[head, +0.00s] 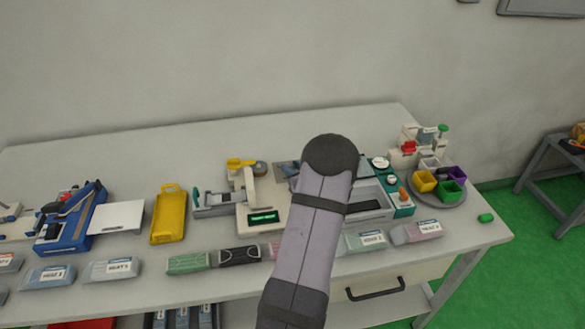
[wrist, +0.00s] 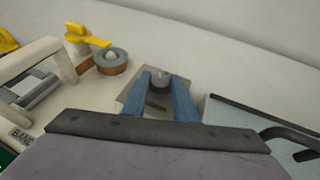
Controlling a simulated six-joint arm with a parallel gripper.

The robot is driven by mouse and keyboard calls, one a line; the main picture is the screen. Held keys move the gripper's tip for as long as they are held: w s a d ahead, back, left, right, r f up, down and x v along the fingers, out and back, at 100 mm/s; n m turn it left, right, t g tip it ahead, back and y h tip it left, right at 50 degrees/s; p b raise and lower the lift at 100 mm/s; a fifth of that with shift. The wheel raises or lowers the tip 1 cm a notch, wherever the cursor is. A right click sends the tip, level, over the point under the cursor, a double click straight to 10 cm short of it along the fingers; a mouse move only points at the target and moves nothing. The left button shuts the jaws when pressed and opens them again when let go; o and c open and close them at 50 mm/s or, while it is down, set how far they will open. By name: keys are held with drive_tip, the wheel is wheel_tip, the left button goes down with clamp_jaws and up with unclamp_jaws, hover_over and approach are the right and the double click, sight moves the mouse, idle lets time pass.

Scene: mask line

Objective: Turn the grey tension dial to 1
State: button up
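The grey tension dial (wrist: 159,78) shows in the wrist view as a small dark grey knob with a lighter mark on top, over a grey plate (wrist: 130,96). My gripper (wrist: 160,80) has its two blue fingers on either side of the knob. The fingertips are very close to its sides; I cannot tell whether they touch it. No numbers around the dial can be read. In the head view my arm hides the dial and the gripper; only part of the grey plate (head: 287,168) shows to the left of the arm.
Left of the dial are a tape roll (wrist: 111,61), a yellow lever (wrist: 87,36) and a cream machine with a green display (head: 262,217). On the right stands a teal-and-white machine (head: 404,208). Several packets lie along the table's front, including a green-striped one (head: 188,263).

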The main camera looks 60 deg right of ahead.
drive_tip(key=shift+d+n+t+y, duration=0.15)
drive_tip(key=shift+n+t+y, duration=0.25)
drive_tip(key=shift+n+y, duration=0.45)
drive_tip(key=o, duration=1.1)
drive_tip(key=shift+s, duration=0.1)
drive_tip(key=shift+c, duration=0.2)
drive_tip(key=shift+b+v, duration=1.15)
drive_tip(key=shift+v, duration=2.55)
